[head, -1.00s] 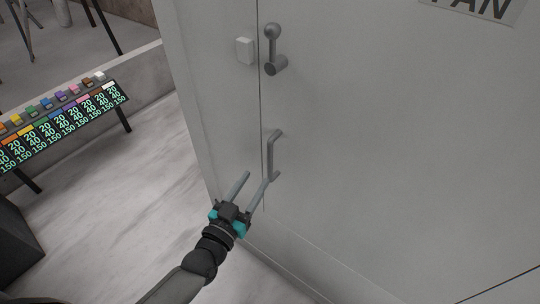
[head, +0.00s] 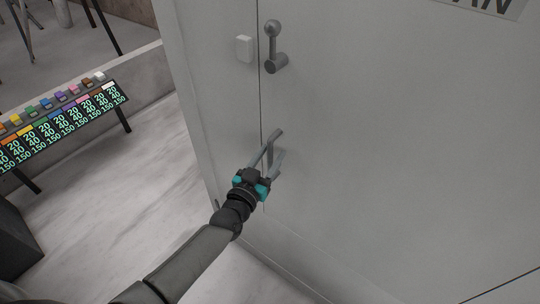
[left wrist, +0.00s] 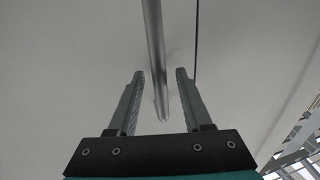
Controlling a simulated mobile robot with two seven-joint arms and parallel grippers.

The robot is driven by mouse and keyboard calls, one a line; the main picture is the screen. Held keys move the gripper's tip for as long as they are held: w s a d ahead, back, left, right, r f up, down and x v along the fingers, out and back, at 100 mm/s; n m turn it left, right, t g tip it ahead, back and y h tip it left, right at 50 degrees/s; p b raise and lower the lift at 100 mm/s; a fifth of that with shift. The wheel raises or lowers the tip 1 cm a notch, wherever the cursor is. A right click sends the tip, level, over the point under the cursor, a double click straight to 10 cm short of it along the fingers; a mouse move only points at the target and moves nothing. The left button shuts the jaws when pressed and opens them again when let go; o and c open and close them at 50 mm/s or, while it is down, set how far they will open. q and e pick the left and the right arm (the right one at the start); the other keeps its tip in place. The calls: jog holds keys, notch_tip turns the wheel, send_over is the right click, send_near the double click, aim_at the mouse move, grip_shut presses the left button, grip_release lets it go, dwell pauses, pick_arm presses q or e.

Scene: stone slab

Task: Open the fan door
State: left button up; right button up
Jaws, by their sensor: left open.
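The fan door (head: 400,150) is a large grey panel. It looks closed, with a thin seam along its left side. A vertical bar handle (head: 271,152) sits low near that seam and is partly hidden by my gripper. My left gripper (head: 278,143) is open at the handle, its fingers pointing at the door. In the left wrist view the handle bar (left wrist: 155,60) runs down between the two open fingers (left wrist: 158,98), with a gap on each side. A lever latch (head: 273,50) with a round knob is higher on the door, its knob pointing up. My right gripper is not in view.
A small white box (head: 244,49) is fixed left of the seam, beside the latch. A sign (head: 492,6) is cut off at the top right. A rack with coloured number labels (head: 65,120) stands at left. Pale floor (head: 120,220) is clear between.

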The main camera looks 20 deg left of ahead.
pick_arm(q)
jog(key=shift+c, duration=0.2)
grip_shut()
dwell(1.1)
